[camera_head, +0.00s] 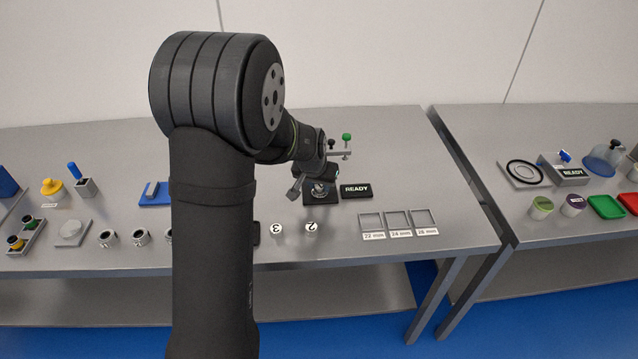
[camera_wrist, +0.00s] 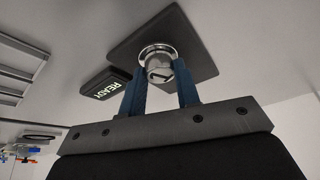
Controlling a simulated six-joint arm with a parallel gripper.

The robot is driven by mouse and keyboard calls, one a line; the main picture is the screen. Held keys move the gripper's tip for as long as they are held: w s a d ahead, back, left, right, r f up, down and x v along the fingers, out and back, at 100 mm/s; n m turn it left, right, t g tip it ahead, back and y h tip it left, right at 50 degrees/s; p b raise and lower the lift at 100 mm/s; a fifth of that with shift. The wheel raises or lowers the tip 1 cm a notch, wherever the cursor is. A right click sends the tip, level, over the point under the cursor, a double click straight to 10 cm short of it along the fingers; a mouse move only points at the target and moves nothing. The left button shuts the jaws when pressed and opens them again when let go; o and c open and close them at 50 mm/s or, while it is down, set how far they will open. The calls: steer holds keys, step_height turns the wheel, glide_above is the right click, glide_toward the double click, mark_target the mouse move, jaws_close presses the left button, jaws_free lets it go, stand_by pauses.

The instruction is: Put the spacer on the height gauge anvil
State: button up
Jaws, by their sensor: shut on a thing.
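My gripper (camera_wrist: 160,76) has its two blue fingers shut on a small round metal spacer (camera_wrist: 159,71), which bears a dark mark, perhaps a number. In the wrist view, the spacer is right at the bright round anvil (camera_wrist: 156,47) on the height gauge's dark square base (camera_wrist: 197,50). I cannot tell whether it rests on the anvil or is just above it. In the head view, my gripper (camera_head: 311,186) is over the gauge base (camera_head: 322,199), and my arm hides part of the gauge.
A black READY display (camera_head: 356,190) stands just right of the gauge. A green knob (camera_head: 346,138) rises behind. Pale discs marked 3 (camera_head: 277,230) and 2 (camera_head: 312,227) are in front. Trays labelled 22 mm (camera_head: 371,236), 24 mm (camera_head: 400,234) and 26 mm (camera_head: 427,232) look empty.

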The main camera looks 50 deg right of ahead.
steer(key=o, duration=1.1)
steer(key=shift+f, duration=0.1)
steer(key=shift+c, duration=0.2)
steer(key=v, duration=1.2)
steer(key=shift+s, duration=0.1)
